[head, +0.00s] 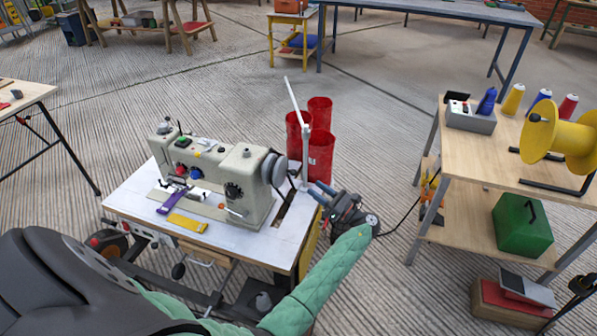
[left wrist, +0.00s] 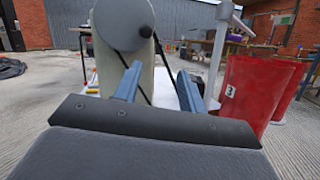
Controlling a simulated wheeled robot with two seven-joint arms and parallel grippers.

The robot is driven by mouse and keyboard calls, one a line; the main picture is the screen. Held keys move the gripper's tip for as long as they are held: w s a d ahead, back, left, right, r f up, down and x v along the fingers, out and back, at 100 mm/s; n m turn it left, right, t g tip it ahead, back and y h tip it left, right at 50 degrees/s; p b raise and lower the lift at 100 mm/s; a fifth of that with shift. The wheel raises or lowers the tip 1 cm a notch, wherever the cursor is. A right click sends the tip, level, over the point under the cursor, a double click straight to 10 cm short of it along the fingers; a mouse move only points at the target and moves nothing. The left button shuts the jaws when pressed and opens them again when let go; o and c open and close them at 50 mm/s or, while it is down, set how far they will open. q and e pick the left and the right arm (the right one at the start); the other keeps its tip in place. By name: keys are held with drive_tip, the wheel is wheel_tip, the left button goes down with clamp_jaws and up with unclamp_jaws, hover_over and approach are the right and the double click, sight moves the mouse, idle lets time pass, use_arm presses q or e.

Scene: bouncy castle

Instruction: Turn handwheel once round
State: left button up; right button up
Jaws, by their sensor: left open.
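The sewing machine (head: 222,187) is cream-coloured and stands on a white-topped table. Its grey round handwheel (head: 273,168) is on the machine's right end. In the left wrist view the handwheel (left wrist: 123,22) is at the top, left of centre, with its upper edge cut off. My left gripper (head: 313,188) is right of the handwheel, near the table's right edge. Its two blue fingers (left wrist: 160,80) are apart with nothing between them. They sit below and in front of the wheel in the wrist view, not around it. My right gripper is in neither view.
A white upright post (head: 305,155) stands close behind my left gripper. Red cylinders (head: 321,155) stand behind the table. A purple tool (head: 174,199) and a yellow piece (head: 187,222) lie at the machine's front. A wooden workbench (head: 500,155) is at right.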

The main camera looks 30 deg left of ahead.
sight(280, 172)
use_arm(q)
drive_tip(key=s+a+r+n+g+y, duration=0.1)
drive_tip(key=s+a+r+g, duration=0.1)
drive_tip(key=a+r+g, duration=0.2)
drive_tip(key=shift+w+p+x, duration=0.2)
drive_tip(key=shift+p+x, duration=0.2)
drive_tip(key=shift+x, duration=1.2)
clamp_jaws()
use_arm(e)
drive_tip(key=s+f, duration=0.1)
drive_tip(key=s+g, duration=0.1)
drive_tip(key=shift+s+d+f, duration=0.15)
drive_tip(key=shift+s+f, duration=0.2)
use_arm(q)
drive_tip(key=shift+w+n+g, duration=0.1)
drive_tip(key=shift+n+g, duration=0.2)
drive_tip(key=shift+n, duration=0.3)
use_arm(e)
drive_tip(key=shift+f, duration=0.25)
